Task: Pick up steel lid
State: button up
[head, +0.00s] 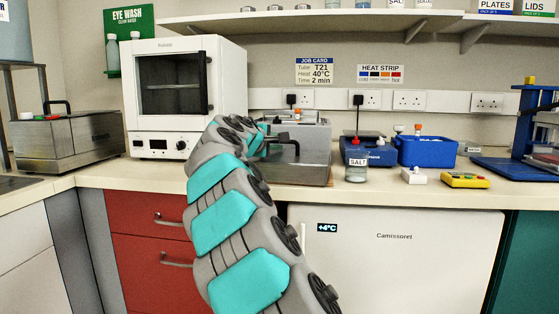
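A steel box-shaped unit (312,160) stands on the counter at centre, partly behind my arm. A flat steel lid (310,135) appears to form its top, with a black handle (290,139) on it. My gripper (270,141) is at the end of my arm, close to the left side of this handle. The fingers are small, dark and partly hidden by my own wrist, so I cannot tell whether they touch or hold the handle. Another steel unit (70,140) with a black-handled top stands at the far left.
A white oven (225,75) stands left of the central unit. To its right are a salt jar (356,172), a blue device (368,155), a blue tub (428,152), a white block (414,176) and a yellow block (465,180). A shelf (350,17) hangs above.

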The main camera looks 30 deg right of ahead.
grip_shut()
dwell(1.1)
